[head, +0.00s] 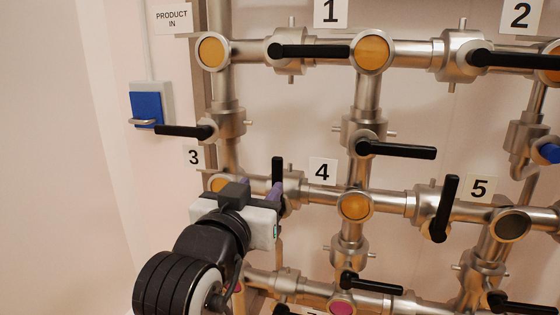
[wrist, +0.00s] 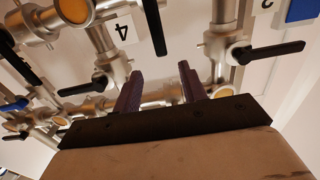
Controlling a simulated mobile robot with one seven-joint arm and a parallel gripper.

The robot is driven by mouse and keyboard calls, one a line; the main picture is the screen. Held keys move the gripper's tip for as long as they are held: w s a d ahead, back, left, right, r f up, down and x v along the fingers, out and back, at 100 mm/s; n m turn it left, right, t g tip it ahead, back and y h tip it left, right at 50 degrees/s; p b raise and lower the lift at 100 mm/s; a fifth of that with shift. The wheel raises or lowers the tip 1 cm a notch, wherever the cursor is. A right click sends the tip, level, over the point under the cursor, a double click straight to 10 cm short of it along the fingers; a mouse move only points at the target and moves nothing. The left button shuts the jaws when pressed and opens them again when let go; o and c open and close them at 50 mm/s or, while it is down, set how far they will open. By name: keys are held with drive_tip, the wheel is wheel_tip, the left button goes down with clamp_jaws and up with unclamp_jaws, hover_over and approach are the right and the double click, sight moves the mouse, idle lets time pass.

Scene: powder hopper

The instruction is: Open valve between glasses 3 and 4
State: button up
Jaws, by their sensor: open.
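The valve (head: 293,182) between glasses 3 and 4 sits on a horizontal pipe. Its black handle (head: 277,170) stands upright, across the pipe; its lower part is partly hidden. Glass 4 (head: 355,206) is a round amber window to the right. Glass 3 (head: 219,182) is amber and mostly hidden behind my gripper (head: 266,188). My gripper is open, its purple fingers close to the handle. In the wrist view, which is upside down, the handle (wrist: 154,25) appears at the top, its tip in line with the gap between my fingers (wrist: 160,72). I see no contact.
Label 3 (head: 193,157) and label 4 (head: 322,171) mark the glasses. Nearby black handles are on the valve above glass 3 (head: 182,131), the one above glass 4 (head: 400,150) and the one toward glass 5 (head: 445,205). A blue box (head: 147,107) is on the left wall.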

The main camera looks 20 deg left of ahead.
sight(276, 167)
drive_tip(key=w+p, duration=0.1)
drive_tip(key=p, duration=0.2)
drive_tip(key=w+p, duration=0.2)
drive_tip(key=p, duration=0.2)
drive_tip(key=w+p, duration=0.2)
drive_tip(key=p, duration=0.1)
drive_tip(key=shift+r, duration=0.25)
drive_tip(key=w, duration=0.5)
drive_tip(key=w+p, duration=0.1)
drive_tip(key=w, duration=0.2)
drive_tip(key=shift+w+f, duration=0.2)
drive_tip(key=shift+f, duration=0.05)
clamp_jaws()
